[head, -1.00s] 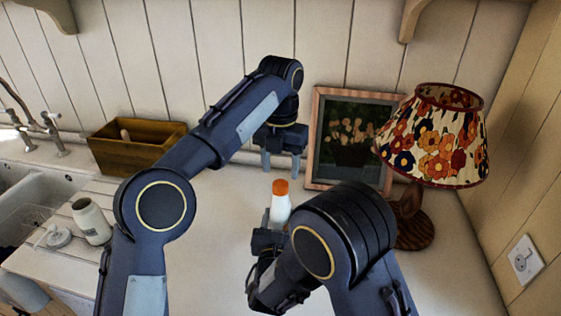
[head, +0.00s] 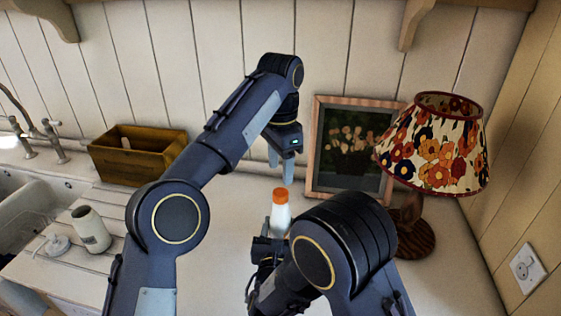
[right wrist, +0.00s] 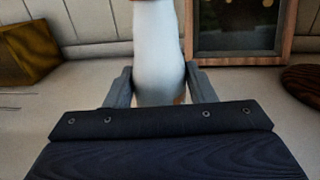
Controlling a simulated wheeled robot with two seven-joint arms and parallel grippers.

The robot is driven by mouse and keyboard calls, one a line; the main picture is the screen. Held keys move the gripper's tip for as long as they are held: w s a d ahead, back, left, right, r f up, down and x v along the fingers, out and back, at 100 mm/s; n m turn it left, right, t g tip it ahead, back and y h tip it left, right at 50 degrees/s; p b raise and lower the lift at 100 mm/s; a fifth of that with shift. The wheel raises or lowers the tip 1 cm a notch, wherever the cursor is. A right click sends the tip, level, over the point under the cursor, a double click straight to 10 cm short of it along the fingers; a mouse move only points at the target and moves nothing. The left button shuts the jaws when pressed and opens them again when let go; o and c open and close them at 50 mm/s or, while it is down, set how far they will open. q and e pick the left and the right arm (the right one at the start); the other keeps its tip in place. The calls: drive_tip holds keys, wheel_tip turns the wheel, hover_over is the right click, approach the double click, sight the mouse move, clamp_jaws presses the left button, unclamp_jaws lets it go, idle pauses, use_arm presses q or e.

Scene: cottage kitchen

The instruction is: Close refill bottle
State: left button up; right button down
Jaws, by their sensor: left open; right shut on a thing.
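The refill bottle (head: 279,217) is white with an orange cap (head: 280,195) on its top, and it stands upright near the middle of the head view. My right gripper (head: 270,245) is shut on the lower part of the bottle. In the right wrist view the bottle (right wrist: 158,50) rises between the two fingers, and its cap is mostly cut off by the top edge. My left gripper (head: 280,160) is open and empty, pointing down just above the cap, apart from it. Whether the cap is fully seated cannot be told.
A framed flower picture (head: 350,150) leans on the wall behind. A floral lamp (head: 435,145) stands right. A wooden box (head: 135,155), a white jar (head: 91,230) and a lid-like white piece (head: 57,244) are at left by the sink (head: 35,210).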

sight(281, 192)
use_arm(q)
drive_tip(key=n, duration=0.5)
drive_tip(key=shift+r, duration=0.2)
drive_tip(key=n, duration=0.5)
drive_tip(key=shift+r, duration=0.2)
drive_tip(key=shift+f, duration=4)
drive_tip(key=shift+c, duration=0.4)
drive_tip(key=c, duration=0.9)
drive_tip(key=shift+m, duration=0.7)
drive_tip(key=o, duration=1.1)
drive_tip(key=shift+o, duration=0.2)
